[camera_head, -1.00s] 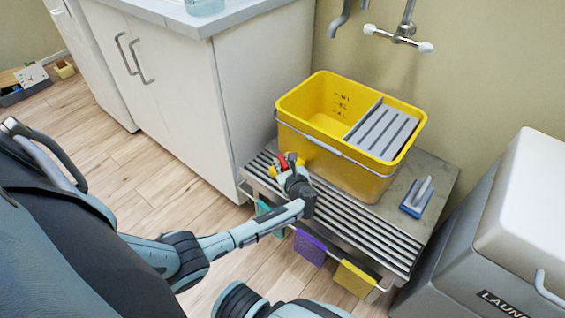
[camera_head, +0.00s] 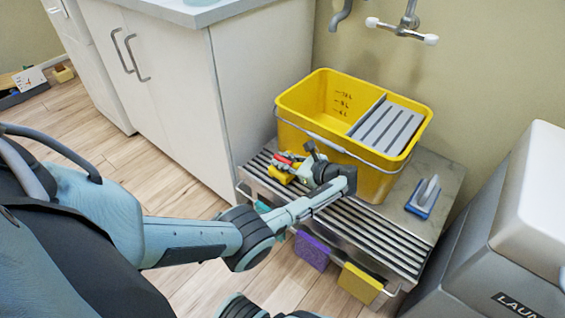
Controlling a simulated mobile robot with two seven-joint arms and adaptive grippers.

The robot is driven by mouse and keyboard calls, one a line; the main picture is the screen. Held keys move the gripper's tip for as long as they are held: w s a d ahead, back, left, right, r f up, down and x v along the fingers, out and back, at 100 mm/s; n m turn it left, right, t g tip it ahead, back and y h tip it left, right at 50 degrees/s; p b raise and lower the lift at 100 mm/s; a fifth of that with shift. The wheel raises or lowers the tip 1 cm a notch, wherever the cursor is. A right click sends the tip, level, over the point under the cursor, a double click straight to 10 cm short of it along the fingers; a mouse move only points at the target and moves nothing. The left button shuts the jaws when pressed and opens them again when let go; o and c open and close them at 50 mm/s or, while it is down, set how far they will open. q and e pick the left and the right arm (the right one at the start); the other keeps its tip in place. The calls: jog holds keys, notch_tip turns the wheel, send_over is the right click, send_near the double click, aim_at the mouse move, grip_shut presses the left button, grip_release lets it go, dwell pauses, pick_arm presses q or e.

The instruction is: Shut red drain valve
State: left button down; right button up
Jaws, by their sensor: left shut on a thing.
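The yellow bucket (camera_head: 300,104) stands on a slatted metal bench (camera_head: 405,262). The red drain valve (camera_head: 288,158) is at the bucket's lower left front, with its yellow body (camera_head: 279,176) just below the red part. The red part now lies roughly sideways. My left gripper (camera_head: 303,167) reaches in from the lower left and is shut on the red drain valve. The gripper hides part of the valve, so the exact contact is unclear. My right gripper is not in view.
A blue-grey scrubber (camera_head: 423,197) lies on the bench right of the bucket. Purple (camera_head: 312,252) and yellow (camera_head: 359,283) cloths hang at the bench front. A white cabinet (camera_head: 170,85) stands left, a grey laundry bin (camera_head: 500,230) right. A wall tap (camera_head: 402,28) is above.

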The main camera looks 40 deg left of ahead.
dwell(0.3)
pick_arm(q)
jog(key=c, duration=1.7)
grip_release()
jog(key=shift+d, duration=0.1)
jog(key=v, duration=1.2)
